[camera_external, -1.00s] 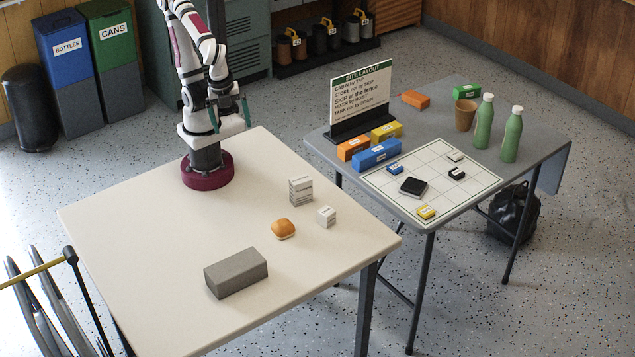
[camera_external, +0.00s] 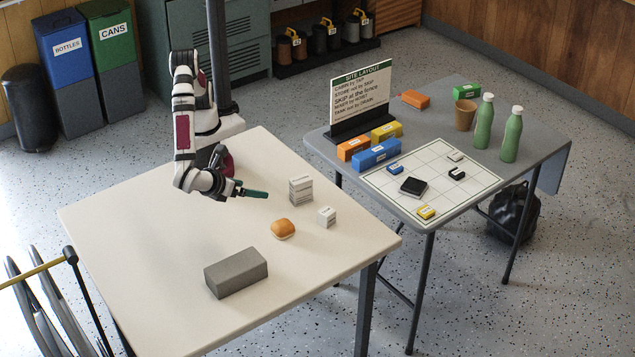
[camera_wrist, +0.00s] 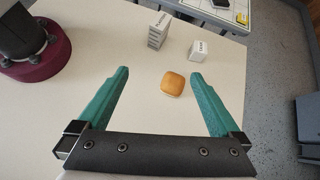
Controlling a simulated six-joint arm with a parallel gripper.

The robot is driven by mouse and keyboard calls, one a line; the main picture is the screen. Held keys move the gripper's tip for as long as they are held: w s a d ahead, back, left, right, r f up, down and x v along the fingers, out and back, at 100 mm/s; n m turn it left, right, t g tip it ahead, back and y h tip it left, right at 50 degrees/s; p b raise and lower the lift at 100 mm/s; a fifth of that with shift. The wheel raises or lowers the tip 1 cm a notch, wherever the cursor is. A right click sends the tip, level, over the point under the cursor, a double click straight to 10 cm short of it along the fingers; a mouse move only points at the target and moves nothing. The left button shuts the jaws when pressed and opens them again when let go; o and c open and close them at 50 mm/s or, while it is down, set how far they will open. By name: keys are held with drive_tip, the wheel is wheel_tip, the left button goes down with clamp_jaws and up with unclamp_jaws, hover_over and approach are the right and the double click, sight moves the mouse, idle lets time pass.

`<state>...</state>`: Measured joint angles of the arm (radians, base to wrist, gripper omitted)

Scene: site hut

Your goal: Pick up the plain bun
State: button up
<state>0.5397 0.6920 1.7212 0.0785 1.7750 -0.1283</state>
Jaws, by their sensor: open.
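The plain bun (camera_external: 283,229) is golden brown and rounded, and lies on the cream table (camera_external: 150,250) near its middle right. In the wrist view the bun (camera_wrist: 173,84) shows between and beyond the two green fingers, nearer the right one. My gripper (camera_external: 262,193) is open and empty, above the table to the upper left of the bun and apart from it. In the wrist view my gripper's fingertips (camera_wrist: 160,75) are spread wide. Nothing hides the bun in either view.
A taller white printed box (camera_external: 301,190) and a small white box (camera_external: 326,217) stand close to the bun. A grey block (camera_external: 236,272) lies at the front. A grey folding table (camera_external: 540,150) with a grid board and bottles stands to the right. The cream table's left side is clear.

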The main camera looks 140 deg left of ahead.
sight(276, 226)
drive_tip(key=w+d+f+m+y, duration=0.1)
drive_tip(key=f, duration=0.2)
drive_tip(key=d+f+m+t+y, duration=0.1)
drive_tip(key=d+f, duration=0.1)
drive_tip(key=w+d+f+m+t+y, duration=0.1)
drive_tip(key=d+f, duration=0.1)
drive_tip(key=f, duration=0.1)
drive_tip(key=shift+w+d+f+m, duration=0.2)
drive_tip(key=shift+w+f+m, duration=0.15)
drive_tip(key=shift+m, duration=0.05)
drive_tip(key=x, duration=1.5)
drive_tip(key=shift+w+a+f, duration=0.25)
drive_tip(key=shift+a+f, duration=0.05)
drive_tip(key=c, duration=1.4)
drive_tip(key=shift+r, duration=0.1)
